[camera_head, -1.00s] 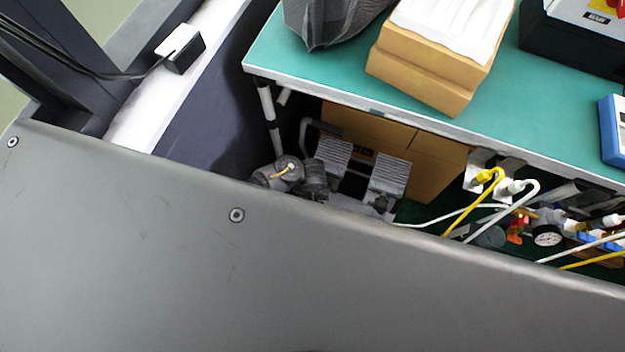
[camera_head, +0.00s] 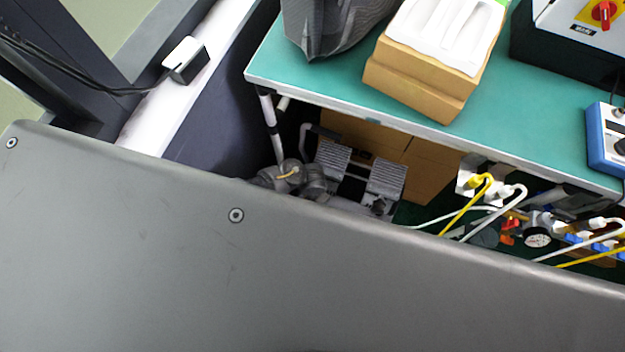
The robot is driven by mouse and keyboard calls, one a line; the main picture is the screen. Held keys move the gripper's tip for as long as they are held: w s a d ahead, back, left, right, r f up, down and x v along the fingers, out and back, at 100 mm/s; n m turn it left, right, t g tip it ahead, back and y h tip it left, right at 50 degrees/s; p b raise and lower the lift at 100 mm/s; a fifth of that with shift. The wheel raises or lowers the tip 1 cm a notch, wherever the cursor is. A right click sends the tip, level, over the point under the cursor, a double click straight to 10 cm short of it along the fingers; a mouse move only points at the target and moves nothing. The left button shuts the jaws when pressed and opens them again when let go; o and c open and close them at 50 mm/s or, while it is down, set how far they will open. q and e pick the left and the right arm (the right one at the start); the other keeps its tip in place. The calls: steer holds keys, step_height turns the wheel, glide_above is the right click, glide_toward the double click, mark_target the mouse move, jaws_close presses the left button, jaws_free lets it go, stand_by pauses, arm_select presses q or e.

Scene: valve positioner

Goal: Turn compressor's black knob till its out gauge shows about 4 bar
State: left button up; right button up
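The compressor (camera_head: 362,178), with grey ribbed heads, stands under the green-topped bench, and its lower part is hidden behind a large grey panel of mine. A round white-faced gauge (camera_head: 538,240) shows to the right under the bench, beside red and brass fittings (camera_head: 510,225). Its needle is too small to read, and I cannot tell whether it is the out gauge. I cannot make out the black knob for certain. Neither of my grippers is in view.
The bench (camera_head: 262,62) carries a brown box (camera_head: 420,85) with a white insert, a grey mesh item (camera_head: 335,25), a black case (camera_head: 560,50) with a red switch, and a blue device (camera_head: 605,140). Yellow and white tubes (camera_head: 465,210) loop below its front edge.

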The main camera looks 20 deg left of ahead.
arm_select(q)
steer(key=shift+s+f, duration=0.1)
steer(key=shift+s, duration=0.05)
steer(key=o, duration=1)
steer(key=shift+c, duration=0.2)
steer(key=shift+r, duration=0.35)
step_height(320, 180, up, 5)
steer(key=p, duration=0.3)
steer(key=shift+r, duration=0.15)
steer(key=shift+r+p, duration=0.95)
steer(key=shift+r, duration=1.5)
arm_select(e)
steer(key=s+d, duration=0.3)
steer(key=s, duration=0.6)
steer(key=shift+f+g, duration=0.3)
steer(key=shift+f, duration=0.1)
